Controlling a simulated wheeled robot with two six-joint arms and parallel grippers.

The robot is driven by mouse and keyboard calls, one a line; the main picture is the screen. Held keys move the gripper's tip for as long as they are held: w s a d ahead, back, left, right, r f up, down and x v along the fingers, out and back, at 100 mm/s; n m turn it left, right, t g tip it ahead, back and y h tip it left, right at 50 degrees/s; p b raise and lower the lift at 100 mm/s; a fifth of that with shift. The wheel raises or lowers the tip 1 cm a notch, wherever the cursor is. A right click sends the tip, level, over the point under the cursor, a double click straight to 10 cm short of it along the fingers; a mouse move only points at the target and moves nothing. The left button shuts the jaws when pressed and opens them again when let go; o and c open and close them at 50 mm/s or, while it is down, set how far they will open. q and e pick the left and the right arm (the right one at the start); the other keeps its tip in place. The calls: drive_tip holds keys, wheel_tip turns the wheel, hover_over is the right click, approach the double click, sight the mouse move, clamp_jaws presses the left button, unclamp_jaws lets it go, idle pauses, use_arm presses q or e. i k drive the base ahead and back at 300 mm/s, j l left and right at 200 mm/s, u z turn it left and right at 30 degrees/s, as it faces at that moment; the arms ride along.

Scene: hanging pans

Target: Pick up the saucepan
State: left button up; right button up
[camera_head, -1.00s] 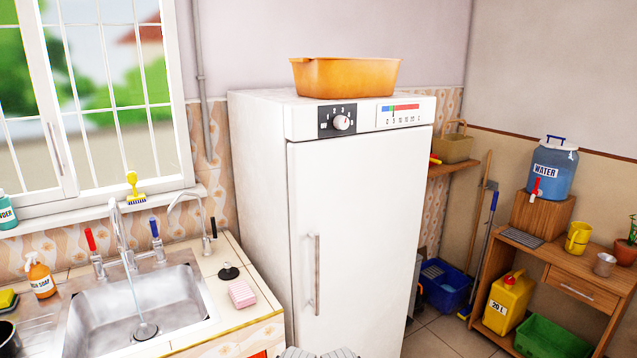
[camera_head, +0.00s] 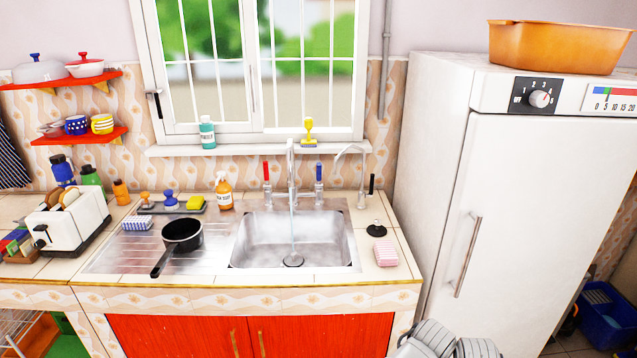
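A black saucepan (camera_head: 183,236) sits on the ribbed metal drainboard left of the sink. Its dark handle points toward the counter's front edge and to the left. It looks empty. Grey rounded parts at the bottom right of the view seem to be mine. Neither of my grippers can be made out in this view.
The sink (camera_head: 292,240) has water running from its tap. A toaster (camera_head: 72,222) with bread stands left of the saucepan. A scrub brush, sponge and orange soap bottle (camera_head: 224,192) are behind it. A white fridge (camera_head: 520,200) stands at the right.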

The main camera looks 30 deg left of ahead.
sight(182, 236)
drive_tip(key=u, duration=1.95)
drive_tip(key=i+j+z, duration=0.25)
drive_tip(key=j+z, duration=0.2)
drive_tip(key=j, duration=0.35)
drive_tip(key=i+j+z, duration=0.15)
drive_tip(key=j+z, duration=0.3)
drive_tip(key=j, duration=0.4)
drive_tip(key=j+z, duration=0.45)
drive_tip(key=j, duration=0.4)
